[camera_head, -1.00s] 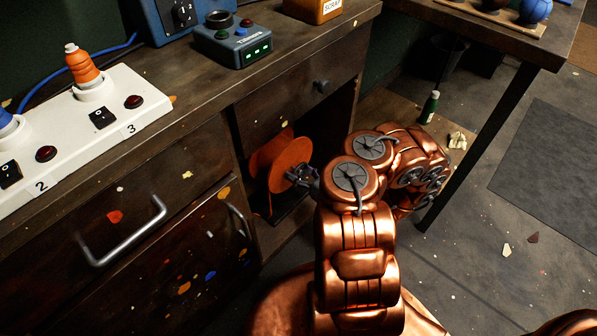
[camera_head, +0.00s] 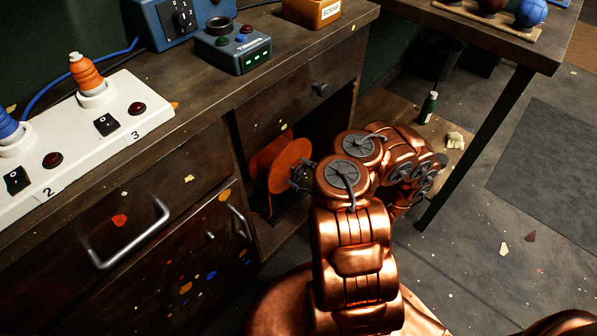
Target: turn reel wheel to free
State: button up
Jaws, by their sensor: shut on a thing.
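The orange reel wheel (camera_head: 281,165) stands upright in the open bay under the workbench, below a drawer. My gripper (camera_head: 298,176) is at the right side of the reel, with its dark fingers against or close to the wheel's face. It is shut on the reel wheel, though my copper arm hides part of the fingers and the exact contact. The back of the reel is in shadow inside the bay.
A drawer handle (camera_head: 130,240) sticks out at left. A green bottle (camera_head: 429,107) stands at right.

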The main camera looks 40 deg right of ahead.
jog(key=n, duration=0.4)
jog(key=shift+a+r+n+p, duration=0.1)
jog(key=shift+n+p, duration=0.2)
jog(key=shift+p, duration=0.1)
jog(key=n+p, duration=0.1)
jog(key=n, duration=0.2)
jog(key=shift+r+n, duration=0.1)
jog(key=shift+n, duration=0.3)
jog(key=n, duration=0.3)
jog(key=shift+n+p, duration=0.3)
jog(key=shift+p, duration=0.1)
jog(key=n+p, duration=0.1)
jog(key=n, duration=0.2)
jog(key=shift+r, duration=0.1)
jog(key=n+p, duration=0.1)
jog(key=n, duration=0.5)
jog(key=shift+r+p, duration=0.15)
jog(key=shift+p, duration=0.15)
jog(key=n+p, duration=0.1)
jog(key=n, duration=0.4)
jog(key=shift+n+p, duration=0.3)
jog(key=shift+p, duration=0.1)
